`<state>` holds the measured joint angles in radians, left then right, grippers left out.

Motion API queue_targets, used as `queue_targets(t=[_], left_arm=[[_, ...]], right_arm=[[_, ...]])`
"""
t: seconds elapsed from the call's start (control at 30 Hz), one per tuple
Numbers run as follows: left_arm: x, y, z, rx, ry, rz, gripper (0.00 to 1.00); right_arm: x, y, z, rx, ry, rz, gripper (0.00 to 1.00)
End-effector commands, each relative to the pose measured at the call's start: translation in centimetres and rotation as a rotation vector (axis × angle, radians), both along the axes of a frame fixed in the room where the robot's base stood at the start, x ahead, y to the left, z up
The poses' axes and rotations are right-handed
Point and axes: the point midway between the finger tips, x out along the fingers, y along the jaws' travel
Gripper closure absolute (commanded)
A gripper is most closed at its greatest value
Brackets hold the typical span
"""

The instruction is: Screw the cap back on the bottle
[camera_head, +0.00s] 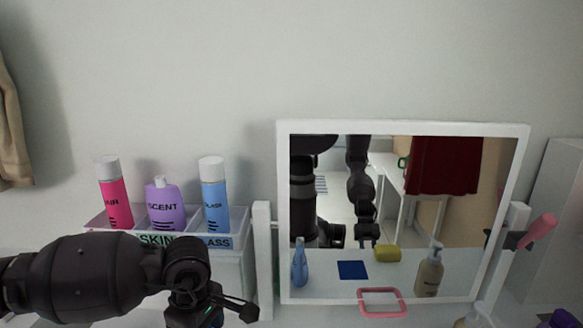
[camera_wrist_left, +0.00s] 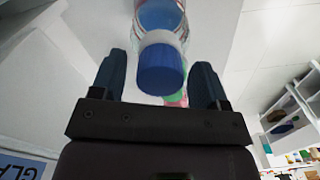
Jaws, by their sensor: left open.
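The bottle (camera_wrist_left: 160,14) is clear with blue liquid and shows at the top of the left wrist view. A blue cap (camera_wrist_left: 160,70) sits at its neck end; I cannot tell how far it is screwed on. My left gripper (camera_wrist_left: 160,80) is open, with one dark finger on each side of the cap and gaps visible beside it. In the head view the left gripper (camera_head: 222,306) is at the bottom edge, partly cut off, and the bottle cannot be made out. My right gripper is not in view.
A white box (camera_head: 240,241) holds a pink can (camera_head: 115,192), a purple bottle (camera_head: 165,205) and a blue can (camera_head: 214,195) behind my left arm. A white-framed mirror (camera_head: 402,127) stands right of it. A pink-handled item (camera_head: 539,230) is at far right.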

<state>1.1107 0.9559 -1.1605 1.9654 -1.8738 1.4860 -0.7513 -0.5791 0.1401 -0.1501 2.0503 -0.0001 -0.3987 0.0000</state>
Motion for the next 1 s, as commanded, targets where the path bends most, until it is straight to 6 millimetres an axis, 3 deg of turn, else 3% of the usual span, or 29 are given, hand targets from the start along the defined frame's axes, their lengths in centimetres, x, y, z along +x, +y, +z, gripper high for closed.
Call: queue_targets(t=[0.2,0.6,1.0], left_arm=[[0.0,0.0,0.6,-0.001,-0.004,0.245,0.32],[0.0,0.0,0.5,-0.001,-0.004,0.698,0.32],[0.0,0.0,0.4,0.0,-0.001,1.043,0.32]], right_arm=[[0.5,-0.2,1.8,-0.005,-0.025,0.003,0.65],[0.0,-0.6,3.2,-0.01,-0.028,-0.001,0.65],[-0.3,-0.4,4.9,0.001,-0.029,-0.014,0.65]])
